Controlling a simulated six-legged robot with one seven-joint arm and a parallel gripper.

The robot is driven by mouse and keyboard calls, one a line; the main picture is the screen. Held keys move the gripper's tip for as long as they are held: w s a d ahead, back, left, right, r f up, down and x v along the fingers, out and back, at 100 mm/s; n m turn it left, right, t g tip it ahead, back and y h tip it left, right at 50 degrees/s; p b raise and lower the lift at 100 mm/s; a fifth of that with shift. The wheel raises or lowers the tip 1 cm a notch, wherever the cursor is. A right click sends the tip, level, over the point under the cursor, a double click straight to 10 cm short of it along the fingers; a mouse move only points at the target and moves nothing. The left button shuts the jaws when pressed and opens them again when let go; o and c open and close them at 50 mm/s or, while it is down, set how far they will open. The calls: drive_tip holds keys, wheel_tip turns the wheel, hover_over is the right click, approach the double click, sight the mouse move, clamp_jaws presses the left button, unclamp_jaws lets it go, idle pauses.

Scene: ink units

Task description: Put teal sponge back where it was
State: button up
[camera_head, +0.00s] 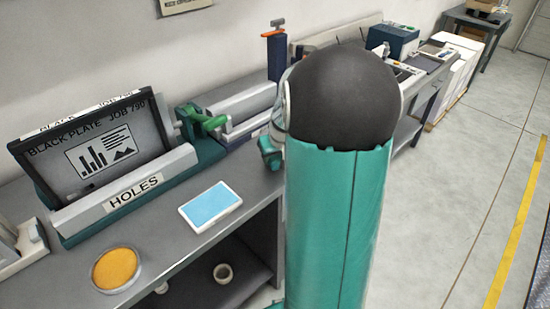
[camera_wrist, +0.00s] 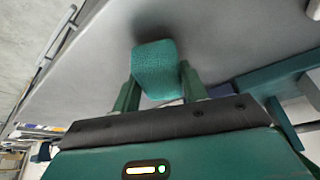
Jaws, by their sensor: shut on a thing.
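The teal sponge (camera_wrist: 158,68) is between the two fingers of my gripper (camera_wrist: 160,88) in the wrist view. The fingers are shut on its sides. A grey surface lies beyond the sponge, with a dark shadow near it; I cannot tell whether the sponge touches it. In the head view my own teal and black arm covers the middle of the picture and hides most of my gripper and the sponge.
A grey bench (camera_head: 155,250) holds a black plate panel (camera_head: 95,145) in a frame marked HOLES, a blue pad with a white rim (camera_head: 210,206) and a round dish of orange stuff (camera_head: 116,269). Floor at right is clear.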

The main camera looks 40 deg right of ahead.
drive_tip(key=shift+f, duration=0.55)
drive_tip(key=shift+f, duration=0.15)
drive_tip(key=o, duration=0.9)
drive_tip(key=v, duration=1.2)
drive_tip(key=s+a+r+n, duration=0.1)
drive_tip(key=a+r, duration=0.1)
drive_tip(key=a, duration=0.5)
drive_tip(key=s+a+r+n, duration=0.1)
drive_tip(key=a+r, duration=0.2)
drive_tip(key=a, duration=0.4)
drive_tip(key=s+a, duration=0.3)
drive_tip(key=a, duration=0.2)
drive_tip(key=s+a+n+t+y, duration=0.1)
drive_tip(key=s+a, duration=0.2)
drive_tip(key=a, duration=0.2)
drive_tip(key=s+a+r+n, duration=0.1)
drive_tip(key=s+a, duration=0.2)
drive_tip(key=a, duration=0.2)
drive_tip(key=shift+s+a+y, duration=0.15)
drive_tip(key=shift+s+y, duration=0.15)
drive_tip(key=shift+s, duration=0.1)
